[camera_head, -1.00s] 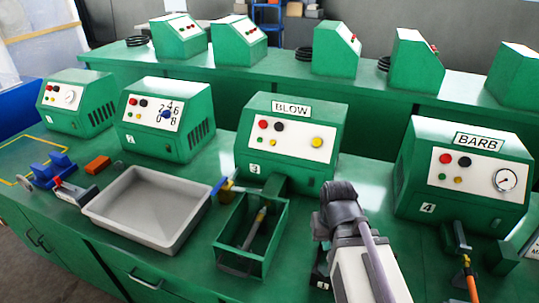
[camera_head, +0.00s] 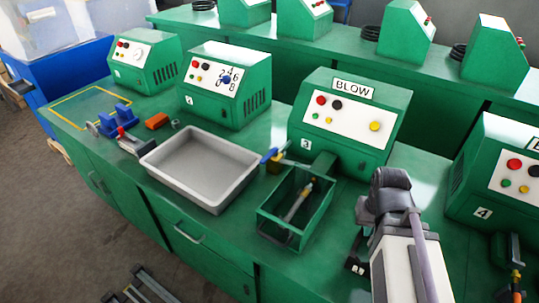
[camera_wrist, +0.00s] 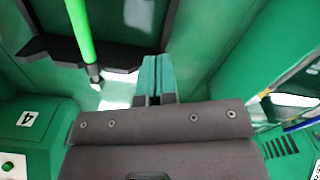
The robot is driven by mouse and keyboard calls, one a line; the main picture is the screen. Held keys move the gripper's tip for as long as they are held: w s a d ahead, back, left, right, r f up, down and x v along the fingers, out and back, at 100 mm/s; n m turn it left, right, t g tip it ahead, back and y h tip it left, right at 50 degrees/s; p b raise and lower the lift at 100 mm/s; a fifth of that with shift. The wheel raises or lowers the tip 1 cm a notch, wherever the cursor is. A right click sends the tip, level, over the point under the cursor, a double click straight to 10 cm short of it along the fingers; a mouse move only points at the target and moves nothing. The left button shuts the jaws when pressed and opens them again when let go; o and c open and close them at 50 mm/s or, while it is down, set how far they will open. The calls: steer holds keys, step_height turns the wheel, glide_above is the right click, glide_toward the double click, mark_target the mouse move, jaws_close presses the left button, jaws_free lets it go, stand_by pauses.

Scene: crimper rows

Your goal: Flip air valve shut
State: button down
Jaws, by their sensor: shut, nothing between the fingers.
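The air valve is a small brass fitting (camera_head: 277,164) with a blue lever (camera_head: 268,156). It is at the left front of the BLOW machine (camera_head: 348,120), beside the far left corner of a green open box (camera_head: 290,222). The lever sticks out to the left of the fitting. My gripper (camera_wrist: 157,62) is shut and empty in the wrist view, its two green fingers side by side. In the head view my arm stands to the right of the box, apart from the valve, and hides the fingers. A blue bar (camera_wrist: 300,125) shows at the right edge of the wrist view; I cannot tell whether it is the lever.
A grey tray (camera_head: 200,205) lies left of the box. A rod with an orange tip (camera_head: 298,203) is in the box. Machine 4 (camera_head: 505,175) stands to the right. Blue blocks (camera_head: 118,115) and an orange block (camera_head: 157,121) lie left of the tray.

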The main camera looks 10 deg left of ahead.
mark_target(269, 157)
steer(key=w+a+y, duration=0.1)
steer(key=w+a, duration=0.3)
steer(key=w+a+r+t+y, duration=0.1)
steer(key=w+a+y, duration=0.1)
steer(key=w+a, duration=0.2)
steer(key=w+a+y, duration=0.1)
steer(key=w+a, duration=0.3)
steer(key=a, duration=0.1)
steer(key=shift+r+m+y, duration=0.3)
steer(key=shift+r+y, duration=0.1)
steer(key=w+a+r+m+t+y, duration=0.1)
steer(key=w+a, duration=0.1)
steer(key=w+a+r+m+y, duration=0.1)
steer(key=w+a, duration=0.1)
steer(key=w+a+r+m+t+y, duration=0.1)
steer(key=w+a+y, duration=0.1)
steer(key=shift+r+m+t, duration=0.3)
steer(key=shift+r+m, duration=0.1)
steer(key=shift+w+a+f, duration=0.1)
steer(key=shift+f, duration=0.15)
steer(key=a+r+b+x, duration=0.1)
steer(key=b+x, duration=0.5)
steer(key=x, duration=0.6)
steer(key=shift+w+a+r+b, duration=0.35)
steer(key=shift+w+a+r, duration=0.05)
steer(key=shift+a, duration=0.05)
